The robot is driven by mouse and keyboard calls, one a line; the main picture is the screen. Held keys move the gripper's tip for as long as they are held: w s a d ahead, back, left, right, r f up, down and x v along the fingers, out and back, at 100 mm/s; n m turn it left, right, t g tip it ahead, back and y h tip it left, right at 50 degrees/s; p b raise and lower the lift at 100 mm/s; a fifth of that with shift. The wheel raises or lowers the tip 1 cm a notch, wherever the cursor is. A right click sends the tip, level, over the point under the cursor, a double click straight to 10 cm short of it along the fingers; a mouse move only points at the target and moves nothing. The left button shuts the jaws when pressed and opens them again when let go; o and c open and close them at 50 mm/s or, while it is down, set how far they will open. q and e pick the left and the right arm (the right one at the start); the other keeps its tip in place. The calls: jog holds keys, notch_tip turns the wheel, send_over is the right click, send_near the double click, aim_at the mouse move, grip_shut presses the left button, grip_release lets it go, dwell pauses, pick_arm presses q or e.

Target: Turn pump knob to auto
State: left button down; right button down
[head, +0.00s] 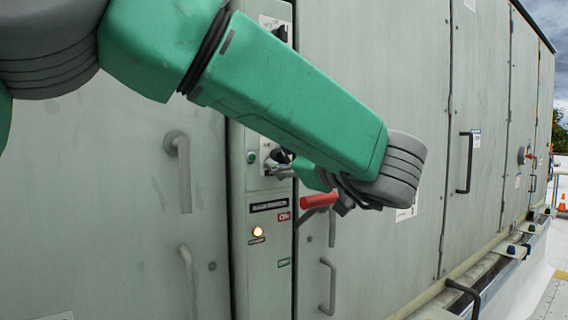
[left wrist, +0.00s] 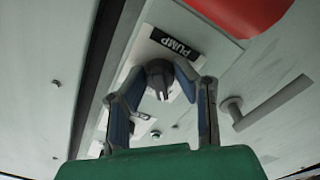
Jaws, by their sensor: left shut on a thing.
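The dark pump knob (left wrist: 160,76) sits on a pale plate below a black label reading PUMP (left wrist: 175,42), which looks upside down in the left wrist view. My left gripper (left wrist: 160,80) has its two fingers on either side of the knob and is shut on it. In the head view the left gripper (head: 280,167) reaches the narrow control panel (head: 262,225) from the right, and my green forearm crosses in front. The knob is mostly hidden there. The knob's position markings are too small to read. My right gripper is out of view.
A red lever handle (head: 318,201) sticks out just right of the panel, close under my wrist; it also shows in the left wrist view (left wrist: 240,12). Another dark knob (head: 280,33) is higher on the panel. A lit amber lamp (head: 257,232) is below. Grey door handles (head: 183,170) flank the panel.

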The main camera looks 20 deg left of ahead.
pick_arm(q)
jog(key=shift+d+f, duration=0.1)
jog(key=shift+f, duration=0.15)
jog(key=c, duration=1.3)
grip_release()
jog(key=shift+s, duration=0.1)
jog(key=shift+d+r, duration=0.2)
jog(key=shift+r, duration=0.05)
jog(key=shift+s+d, duration=0.1)
jog(key=shift+d, duration=0.05)
jog(key=v, duration=1.2)
jog(key=shift+f, duration=0.1)
jog(key=shift+a, duration=0.25)
